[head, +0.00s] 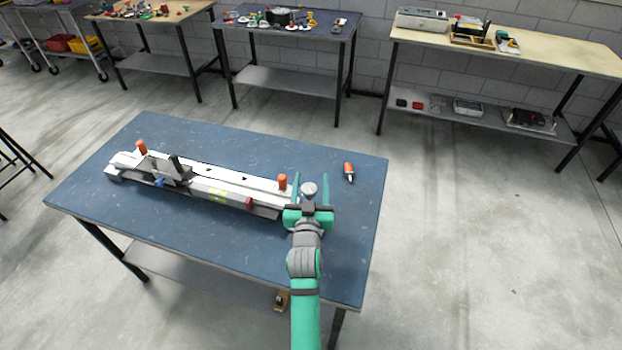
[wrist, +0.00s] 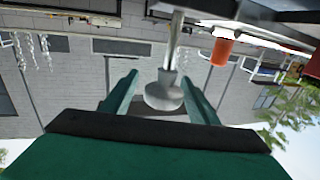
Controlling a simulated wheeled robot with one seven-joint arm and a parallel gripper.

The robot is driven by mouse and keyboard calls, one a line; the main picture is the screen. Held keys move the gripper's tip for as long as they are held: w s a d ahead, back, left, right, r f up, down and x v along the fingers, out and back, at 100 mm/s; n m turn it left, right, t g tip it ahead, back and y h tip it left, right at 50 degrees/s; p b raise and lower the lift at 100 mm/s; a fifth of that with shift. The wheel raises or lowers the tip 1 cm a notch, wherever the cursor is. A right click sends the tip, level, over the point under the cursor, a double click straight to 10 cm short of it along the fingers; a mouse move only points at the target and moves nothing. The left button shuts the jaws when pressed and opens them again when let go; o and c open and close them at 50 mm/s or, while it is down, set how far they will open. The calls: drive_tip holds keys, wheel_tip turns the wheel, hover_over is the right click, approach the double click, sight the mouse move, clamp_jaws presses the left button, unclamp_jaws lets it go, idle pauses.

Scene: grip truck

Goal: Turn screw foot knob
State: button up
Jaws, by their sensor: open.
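A long white-and-grey grip truck assembly (head: 230,185) lies on a blue table. Its grey screw foot knob (head: 308,189) shows at the right end, and in the wrist view the round knob (wrist: 164,96) sits on a metal rod. My gripper (head: 311,178) is open, with one green finger on each side of the knob. In the wrist view the fingers of my gripper (wrist: 160,77) flank the knob and rod, with visible gaps on both sides. An orange knob (head: 282,182) stands near this end, and it also shows in the wrist view (wrist: 221,48).
The blue table (head: 250,150) has free room behind the assembly. An orange-handled item (head: 348,171) lies to the right of my gripper. Another orange knob (head: 141,147) stands at the left end. Workbenches with tools line the wall, well away.

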drive_tip(key=shift+w+a, duration=0.3)
drive_tip(key=shift+w, duration=0.35)
drive_tip(key=shift+c, duration=0.2)
drive_tip(key=shift+d, duration=0.1)
drive_tip(key=c, duration=1)
drive_tip(key=shift+o, duration=0.2)
drive_tip(key=shift+d+m+h, duration=0.2)
drive_tip(key=shift+m+h, duration=0.7)
drive_tip(key=shift+h, duration=0.5)
drive_tip(key=shift+s+d+m+g+h, duration=0.1)
drive_tip(key=shift+d+m+g+h, duration=0.1)
drive_tip(key=shift+m+g+h, duration=0.55)
drive_tip(key=shift+s+d+m+g+h, duration=0.15)
drive_tip(key=shift+m+h, duration=0.35)
drive_tip(key=shift+h, duration=0.6)
drive_tip(key=shift+s+d+m+g+h, duration=0.1)
drive_tip(key=shift+d+m+g+h, duration=0.1)
drive_tip(key=shift+m+g+h, duration=0.6)
drive_tip(key=shift+d+h, duration=0.3)
drive_tip(key=shift+h, duration=0.25)
